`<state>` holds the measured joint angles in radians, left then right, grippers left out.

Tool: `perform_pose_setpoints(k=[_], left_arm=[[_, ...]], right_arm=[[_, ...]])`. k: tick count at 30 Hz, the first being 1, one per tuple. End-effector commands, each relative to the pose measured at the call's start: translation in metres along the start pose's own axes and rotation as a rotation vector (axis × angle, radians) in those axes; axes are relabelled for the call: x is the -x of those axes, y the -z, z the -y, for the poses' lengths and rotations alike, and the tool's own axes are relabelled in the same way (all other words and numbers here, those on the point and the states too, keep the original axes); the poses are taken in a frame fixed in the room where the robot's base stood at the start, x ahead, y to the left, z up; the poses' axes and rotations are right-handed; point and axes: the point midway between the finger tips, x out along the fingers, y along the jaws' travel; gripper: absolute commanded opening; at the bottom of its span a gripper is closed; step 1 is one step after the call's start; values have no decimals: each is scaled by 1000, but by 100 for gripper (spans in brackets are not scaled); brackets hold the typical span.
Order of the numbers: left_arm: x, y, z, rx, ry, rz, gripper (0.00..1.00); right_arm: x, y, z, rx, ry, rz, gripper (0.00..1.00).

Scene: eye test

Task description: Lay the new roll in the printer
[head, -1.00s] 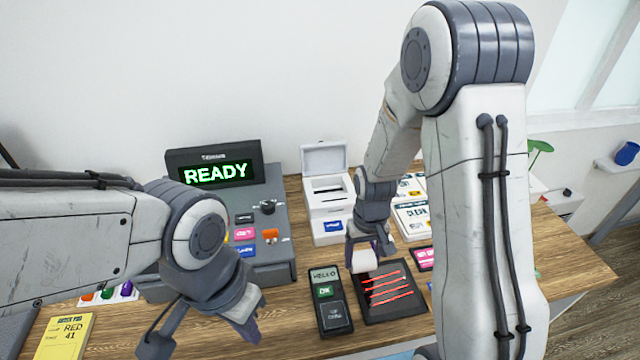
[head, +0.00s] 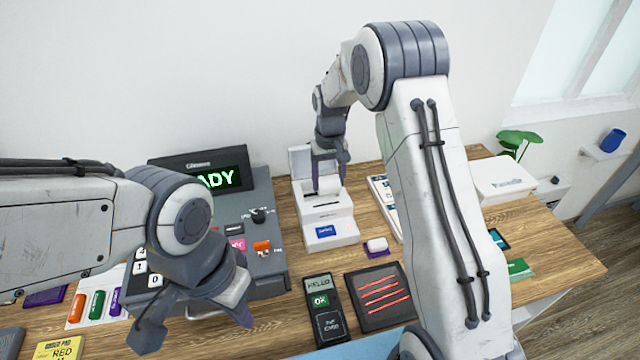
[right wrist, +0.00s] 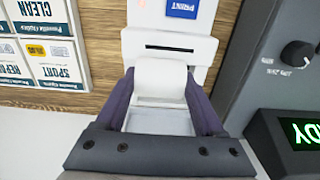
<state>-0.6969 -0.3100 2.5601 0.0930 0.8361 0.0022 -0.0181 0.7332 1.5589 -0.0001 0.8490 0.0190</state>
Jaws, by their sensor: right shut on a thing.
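My right gripper (head: 327,176) is shut on a white roll (head: 327,185) at the open top of the white printer (head: 328,232). In the right wrist view the roll (right wrist: 160,77) sits between the purple fingers of the gripper (right wrist: 163,100), behind the slot of the printer (right wrist: 170,47). The printer's lid (head: 301,161) is raised. I cannot tell whether the roll touches the printer's bay. Another small white roll-like piece (head: 377,244) lies on a purple pad in front of the printer, to its right. My left gripper (head: 198,322) is open and empty at the front left.
A grey cash register (head: 268,268) with a lit display stands left of the printer. A card terminal (head: 323,309) and a dark pad with red stripes (head: 382,301) lie in front. Boxes or cards (head: 384,200) lie to the right. A white box (head: 503,178) stands further right.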

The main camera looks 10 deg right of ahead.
Motion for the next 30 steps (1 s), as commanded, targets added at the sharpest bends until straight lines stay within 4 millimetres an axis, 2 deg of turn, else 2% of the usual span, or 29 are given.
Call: perform_pose_setpoints(k=[1,3,9,13,18,21,30], left_arm=[[9,0,-1,0,0,0,0],[14,1,-1,1,0,0,0],[21,1,-2,0,0,0,0],[26,1,-2,0,0,0,0],[41,2,-3,-3,0,0,0],[43,2,-3,-4,0,0,0],[40,2,-3,-4,0,0,0]], right_arm=[[-4,10,3,1,0,3,13],[-12,22,6,-1,0,4,13],[-26,43,11,-3,0,0,13],[-33,45,12,-3,0,3,13],[-58,44,12,-3,0,5,13],[-67,45,11,-3,0,1,13],[-71,45,11,-3,0,0,13]])
